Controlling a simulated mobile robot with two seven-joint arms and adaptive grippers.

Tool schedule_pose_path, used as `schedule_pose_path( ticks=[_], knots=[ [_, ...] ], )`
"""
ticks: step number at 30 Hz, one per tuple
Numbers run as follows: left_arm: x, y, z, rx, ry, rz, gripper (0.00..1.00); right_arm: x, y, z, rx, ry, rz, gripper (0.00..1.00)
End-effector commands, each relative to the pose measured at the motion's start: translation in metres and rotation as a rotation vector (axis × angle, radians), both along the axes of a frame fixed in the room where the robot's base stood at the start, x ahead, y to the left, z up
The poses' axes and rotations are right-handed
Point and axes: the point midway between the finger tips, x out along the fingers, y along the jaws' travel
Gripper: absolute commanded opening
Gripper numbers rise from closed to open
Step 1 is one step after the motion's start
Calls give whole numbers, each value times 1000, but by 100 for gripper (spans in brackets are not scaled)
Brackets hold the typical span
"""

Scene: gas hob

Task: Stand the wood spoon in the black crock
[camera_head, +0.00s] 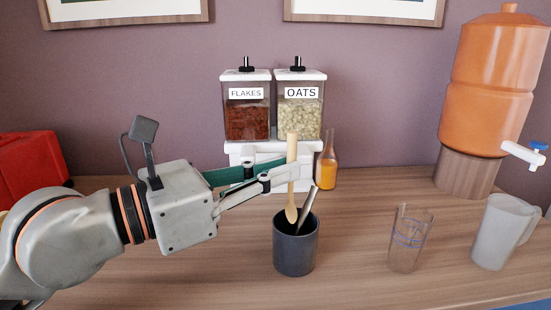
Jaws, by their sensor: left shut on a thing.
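The wood spoon (292,150) is upright in my left gripper (291,177), with its bowl end down. The gripper is shut on its handle. The spoon's bowl (291,214) shows at the mouth of the black crock (295,253), in front of the far rim. I cannot tell whether the bowl's tip is below the rim. The crock stands upright on the wooden counter and holds a grey metal utensil (307,207) that leans to the right. My right gripper is not in view.
A drinking glass (408,240) and a pale pitcher (502,232) stand to the right. Behind are the flakes and oats dispensers (247,112), an orange bottle (327,168) and a clay water dispenser (490,90). A red object (30,165) is at far left.

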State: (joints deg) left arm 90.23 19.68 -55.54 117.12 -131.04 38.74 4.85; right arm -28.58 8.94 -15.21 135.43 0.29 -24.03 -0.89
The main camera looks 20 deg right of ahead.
Motion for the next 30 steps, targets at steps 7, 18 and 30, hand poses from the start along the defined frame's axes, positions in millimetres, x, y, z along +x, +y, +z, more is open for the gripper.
schedule_pose_path(
  ticks=[7, 18, 30],
  knots=[
    [0, 0, -18, 0, 2, 0, 0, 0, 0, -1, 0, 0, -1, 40],
    [0, 0, -30, 0, 0, 0, 0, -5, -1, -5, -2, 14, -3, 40],
    [0, 0, -30, 0, 0, 0, 29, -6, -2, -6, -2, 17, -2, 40]
  ],
)
